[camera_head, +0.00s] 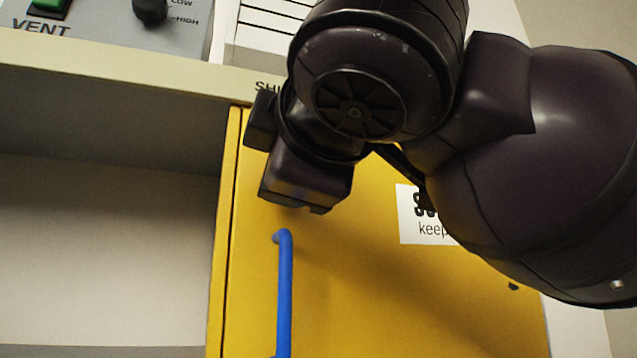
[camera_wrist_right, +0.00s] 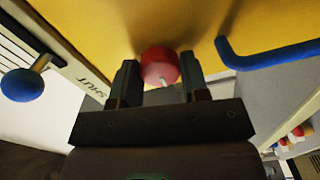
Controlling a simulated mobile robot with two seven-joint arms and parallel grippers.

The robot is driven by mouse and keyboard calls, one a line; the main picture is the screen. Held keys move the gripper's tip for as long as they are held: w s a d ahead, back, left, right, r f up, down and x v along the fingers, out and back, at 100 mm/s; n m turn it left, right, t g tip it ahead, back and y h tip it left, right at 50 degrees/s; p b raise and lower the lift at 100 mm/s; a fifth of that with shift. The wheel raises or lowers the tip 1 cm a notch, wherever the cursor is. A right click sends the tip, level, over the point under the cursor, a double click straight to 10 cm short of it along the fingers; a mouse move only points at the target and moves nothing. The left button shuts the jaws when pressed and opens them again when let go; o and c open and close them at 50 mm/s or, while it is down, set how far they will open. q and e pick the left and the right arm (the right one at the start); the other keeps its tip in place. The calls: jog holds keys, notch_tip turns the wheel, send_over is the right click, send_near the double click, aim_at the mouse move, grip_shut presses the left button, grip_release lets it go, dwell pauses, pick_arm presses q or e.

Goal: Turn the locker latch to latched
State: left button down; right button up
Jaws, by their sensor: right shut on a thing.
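The locker has a yellow door (camera_head: 380,310) with a vertical blue handle (camera_head: 285,295), which also shows at the right of the right wrist view (camera_wrist_right: 265,56). A round red knob with a pale mark (camera_wrist_right: 160,66), seemingly the latch, is on the yellow face. My right gripper (camera_wrist_right: 158,78) is shut on this red knob, with one finger on each side. In the head view my right gripper (camera_head: 300,180) is at the door's upper left, above the handle, and the arm hides the knob. My left gripper is not in view.
A grey VENT panel (camera_head: 110,35) with a green switch and a black knob is at the upper left. A pale ledge (camera_head: 120,70) with partly covered lettering runs above the door. An open recess (camera_head: 100,250) lies left of the door. A white label (camera_head: 415,230) is partly behind my arm.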

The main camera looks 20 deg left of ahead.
dwell(0.5)
jog(key=o, duration=0.9)
pick_arm(q)
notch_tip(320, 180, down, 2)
jog(key=shift+b, duration=1.1)
pick_arm(e)
jog(key=v, duration=1)
jog(key=shift+s+d, duration=0.3)
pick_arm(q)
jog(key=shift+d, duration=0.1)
